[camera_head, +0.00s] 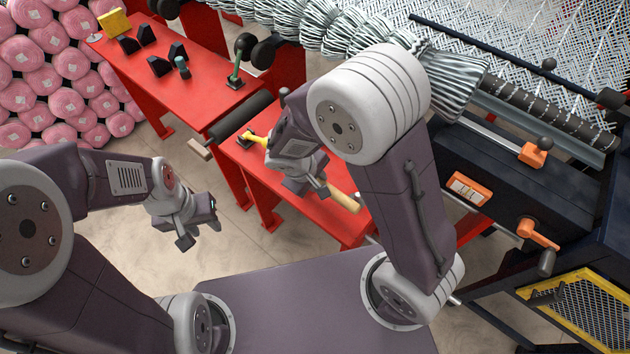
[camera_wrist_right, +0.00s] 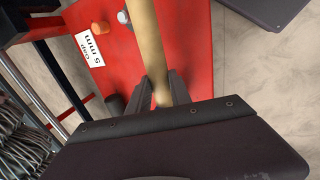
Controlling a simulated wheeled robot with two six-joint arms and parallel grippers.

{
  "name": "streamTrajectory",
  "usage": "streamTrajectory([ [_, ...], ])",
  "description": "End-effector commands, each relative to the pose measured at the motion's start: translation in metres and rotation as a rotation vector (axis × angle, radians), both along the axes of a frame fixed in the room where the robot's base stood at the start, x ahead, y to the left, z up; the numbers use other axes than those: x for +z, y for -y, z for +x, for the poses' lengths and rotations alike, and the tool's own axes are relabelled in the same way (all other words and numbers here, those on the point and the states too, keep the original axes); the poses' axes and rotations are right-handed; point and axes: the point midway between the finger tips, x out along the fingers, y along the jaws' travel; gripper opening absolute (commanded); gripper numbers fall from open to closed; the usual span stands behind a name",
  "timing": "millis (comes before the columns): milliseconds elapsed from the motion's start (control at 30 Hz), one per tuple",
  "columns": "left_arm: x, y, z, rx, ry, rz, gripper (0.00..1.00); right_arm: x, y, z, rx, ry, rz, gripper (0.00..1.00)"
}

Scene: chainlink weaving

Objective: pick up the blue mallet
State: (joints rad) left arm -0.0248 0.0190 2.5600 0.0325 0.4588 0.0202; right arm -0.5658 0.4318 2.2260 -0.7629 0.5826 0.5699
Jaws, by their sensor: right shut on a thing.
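My right gripper (camera_head: 308,184) is shut on a pale wooden handle (camera_head: 344,199) over the red bench. I see no blue mallet head in either view; any head on this handle is hidden or out of frame. My left gripper (camera_head: 197,224) is open and empty, over the floor left of the bench.
The red bench (camera_head: 262,187) holds a yellow tool (camera_head: 253,137) and a label (camera_wrist_right: 89,48). A dark roller (camera_head: 240,118) lies by the gap to the farther red bench (camera_head: 110,59). The weaving machine (camera_head: 489,150) stands close on the right.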

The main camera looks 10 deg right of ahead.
Motion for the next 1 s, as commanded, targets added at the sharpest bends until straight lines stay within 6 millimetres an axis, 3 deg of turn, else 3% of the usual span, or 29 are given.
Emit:
streamTrajectory([
  [100, 0.013, 0.000, 0.000, 0.000, 0.000, 0.000, 0.36, 0.029, 0.000, 0.001, 0.000, 0.006, 0.003, 0.00],
  [467, 0.023, 0.000, 0.000, 0.000, 0.000, 0.000, 0.36, 0.078, 0.055, -0.070, -0.002, 0.006, 0.002, 0.00],
  [633, -0.001, 0.000, 0.000, 0.000, -0.001, 0.000, 0.36, 0.081, 0.066, -0.082, -0.004, 0.012, 0.000, 0.00],
  [1000, -0.006, 0.000, 0.000, 0.000, 0.000, 0.000, 0.36, 0.090, 0.072, -0.092, 0.000, 0.002, 0.001, 0.00],
])
